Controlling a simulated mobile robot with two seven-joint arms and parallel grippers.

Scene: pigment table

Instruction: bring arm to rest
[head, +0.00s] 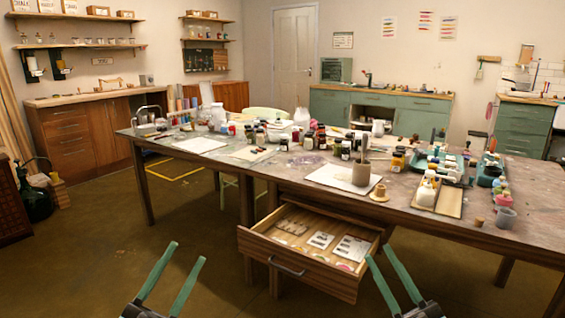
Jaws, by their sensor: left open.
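My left gripper (172,276) is at the bottom left of the head view, its two green fingers spread apart with nothing between them. It is over the floor, left of the open drawer (268,262) and apart from it. My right gripper (388,268) is at the bottom right, its green fingers also spread and empty. Its left finger overlaps the drawer's right front corner in the picture; I cannot tell if they touch. Both arms are mostly out of view below.
The drawer sticks out from the long table (487,222) and holds several cards (350,248). Bottles, jars and a grey cup (361,172) on a white sheet (328,181) crowd the tabletop.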

